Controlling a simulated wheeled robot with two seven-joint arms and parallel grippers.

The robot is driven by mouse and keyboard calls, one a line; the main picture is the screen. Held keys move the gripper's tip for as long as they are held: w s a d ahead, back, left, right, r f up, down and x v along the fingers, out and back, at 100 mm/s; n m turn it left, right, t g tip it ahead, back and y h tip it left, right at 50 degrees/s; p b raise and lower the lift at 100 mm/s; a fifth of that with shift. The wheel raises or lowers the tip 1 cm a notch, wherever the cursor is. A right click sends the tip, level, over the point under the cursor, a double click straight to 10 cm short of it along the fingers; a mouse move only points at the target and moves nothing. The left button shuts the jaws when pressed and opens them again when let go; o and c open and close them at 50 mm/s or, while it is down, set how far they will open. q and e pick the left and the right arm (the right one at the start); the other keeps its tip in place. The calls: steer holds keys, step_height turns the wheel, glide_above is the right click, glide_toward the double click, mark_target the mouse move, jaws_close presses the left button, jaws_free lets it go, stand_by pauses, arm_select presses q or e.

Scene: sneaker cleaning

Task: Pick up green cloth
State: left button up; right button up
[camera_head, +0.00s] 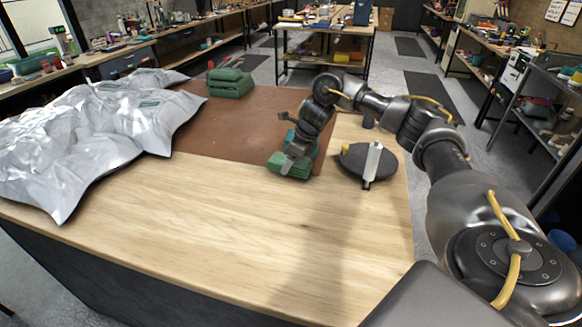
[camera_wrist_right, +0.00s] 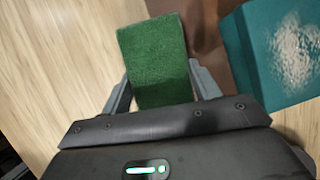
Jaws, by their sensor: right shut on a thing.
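The green cloth (camera_wrist_right: 152,45) is a fuzzy, flat-looking green piece between the two fingers of my right gripper (camera_wrist_right: 160,88) in the right wrist view. The right gripper is shut on it. In the head view the green cloth (camera_head: 287,168) shows at the tip of my right gripper (camera_head: 296,152), over the wooden table near the brown mat's right front corner. I cannot tell whether its underside touches the table. My left gripper is not in view.
A teal block (camera_wrist_right: 283,45) lies close beside the cloth, partly hidden by my arm in the head view. Crumpled silver sheeting (camera_head: 90,130) covers the left. A green object (camera_head: 230,83) stands at the back.

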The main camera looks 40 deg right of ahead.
steer(key=s+r, duration=0.1)
steer(key=r, duration=0.1)
steer(key=s+a+r, duration=0.1)
steer(key=r, duration=0.1)
steer(key=s+r+p, duration=0.1)
steer(key=r, duration=0.1)
steer(key=shift+s+a+r, duration=0.2)
steer(key=shift+s+r, duration=0.1)
steer(key=shift+r, duration=0.05)
steer(key=s+a+r+p, duration=0.1)
steer(key=s+a+r, duration=0.2)
steer(key=s, duration=0.6)
steer(key=shift+s+a+r, duration=0.3)
steer(key=shift+r, duration=0.4)
steer(key=o, duration=0.3)
steer(key=shift+c, duration=1)
